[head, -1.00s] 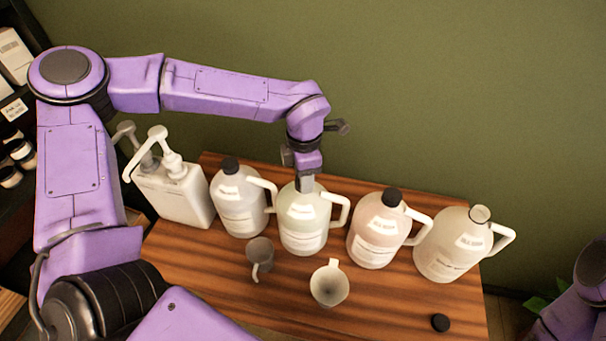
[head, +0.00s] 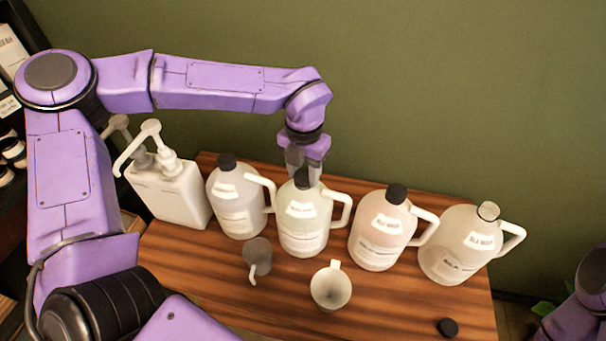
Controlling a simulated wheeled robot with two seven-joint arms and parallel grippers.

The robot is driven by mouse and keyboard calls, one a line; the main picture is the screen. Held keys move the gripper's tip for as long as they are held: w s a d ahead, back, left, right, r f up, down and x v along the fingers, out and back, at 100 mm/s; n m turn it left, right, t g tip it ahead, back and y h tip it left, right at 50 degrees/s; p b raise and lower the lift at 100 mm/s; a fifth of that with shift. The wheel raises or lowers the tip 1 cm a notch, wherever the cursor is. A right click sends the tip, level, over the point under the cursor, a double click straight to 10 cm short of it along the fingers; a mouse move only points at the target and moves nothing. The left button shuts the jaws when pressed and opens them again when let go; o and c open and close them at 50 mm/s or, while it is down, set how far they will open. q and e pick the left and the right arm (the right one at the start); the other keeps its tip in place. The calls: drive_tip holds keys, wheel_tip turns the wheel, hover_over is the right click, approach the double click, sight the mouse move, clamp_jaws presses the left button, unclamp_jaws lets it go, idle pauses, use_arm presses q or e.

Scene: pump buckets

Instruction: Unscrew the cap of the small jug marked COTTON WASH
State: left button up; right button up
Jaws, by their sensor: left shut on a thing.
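My left gripper (head: 302,176) points down over the second jug from the left and is shut on its dark cap (head: 303,181). This pale jug (head: 303,222) stands upright, with its handle to the right. Its label is too small to read surely, so I cannot confirm COTTON WASH. The fingers partly hide the cap, and I cannot tell whether it has risen off the neck. My right gripper is out of view; only part of that arm shows at the lower right.
Capped jugs stand left (head: 237,203) and right (head: 380,234). The far-right jug (head: 455,247) has an uncapped neck; a loose black cap (head: 448,327) lies near the front. A grey cup (head: 257,257), white cup (head: 330,287) and white pump bottle (head: 172,190) share the wooden table (head: 205,282).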

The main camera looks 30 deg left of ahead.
sight(303, 175)
use_arm(q)
drive_tip(key=shift+f+n+b, duration=0.15)
drive_tip(key=shift+n+b, duration=0.55)
drive_tip(key=shift+n, duration=0.5)
drive_tip(key=shift+n+b, duration=0.35)
drive_tip(key=shift+n, duration=0.45)
drive_tip(key=shift+r, duration=0.25)
drive_tip(key=shift+r+p, duration=2.75)
drive_tip(key=shift+r, duration=0.25)
drive_tip(key=shift+f, duration=0.1)
drive_tip(key=shift+a, duration=0.1)
